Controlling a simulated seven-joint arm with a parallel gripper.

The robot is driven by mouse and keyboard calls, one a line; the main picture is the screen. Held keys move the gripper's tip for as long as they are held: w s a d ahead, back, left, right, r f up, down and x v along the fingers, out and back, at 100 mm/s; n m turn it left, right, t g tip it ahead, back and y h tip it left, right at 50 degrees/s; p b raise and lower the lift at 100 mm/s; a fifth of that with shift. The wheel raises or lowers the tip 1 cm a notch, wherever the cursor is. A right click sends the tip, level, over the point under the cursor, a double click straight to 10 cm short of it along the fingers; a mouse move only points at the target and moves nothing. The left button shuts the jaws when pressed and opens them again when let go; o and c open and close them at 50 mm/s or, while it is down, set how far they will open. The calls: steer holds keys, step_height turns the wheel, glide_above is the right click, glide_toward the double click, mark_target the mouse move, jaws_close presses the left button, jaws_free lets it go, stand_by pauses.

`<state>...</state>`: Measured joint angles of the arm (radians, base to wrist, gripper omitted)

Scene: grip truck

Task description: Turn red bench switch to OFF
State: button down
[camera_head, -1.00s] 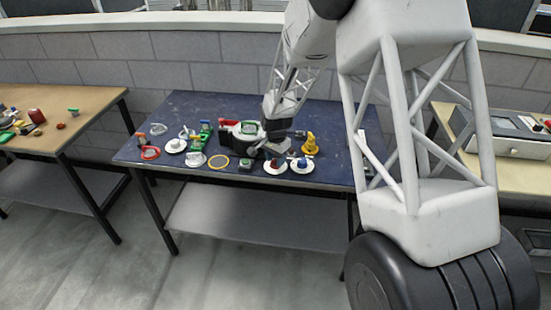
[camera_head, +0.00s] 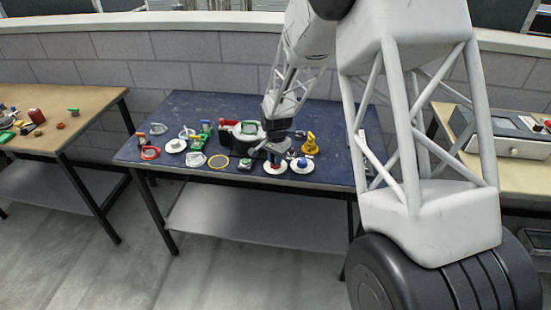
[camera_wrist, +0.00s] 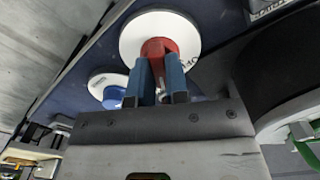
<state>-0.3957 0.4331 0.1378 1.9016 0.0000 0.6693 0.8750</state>
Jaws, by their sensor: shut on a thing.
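The red bench switch is a red knob (camera_wrist: 157,46) on a round white dial (camera_wrist: 188,28) in the wrist view. My gripper (camera_wrist: 159,70) has its two blue-padded fingers on either side of the knob and is shut on it. The fingers hide the knob's near part. Dark lettering sits on the dial beside the right finger, too partly hidden to read surely. In the head view my gripper (camera_head: 276,155) is down over the red switch's white dial (camera_head: 275,171), at the front of the blue bench, and largely hides the knob.
A blue switch (camera_head: 302,162) on a white dial stands just right of the red one. A yellow valve (camera_head: 310,143) is behind it. Several handles and rings crowd the left. The bench's far right is clearer.

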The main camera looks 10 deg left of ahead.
steer(key=n, duration=0.5)
steer(key=shift+n, duration=0.3)
steer(key=n, duration=0.5)
steer(key=shift+r+n, duration=0.1)
steer(key=shift+n, duration=0.3)
steer(key=c, duration=1.1)
jaws_free()
steer(key=shift+r, duration=3.9)
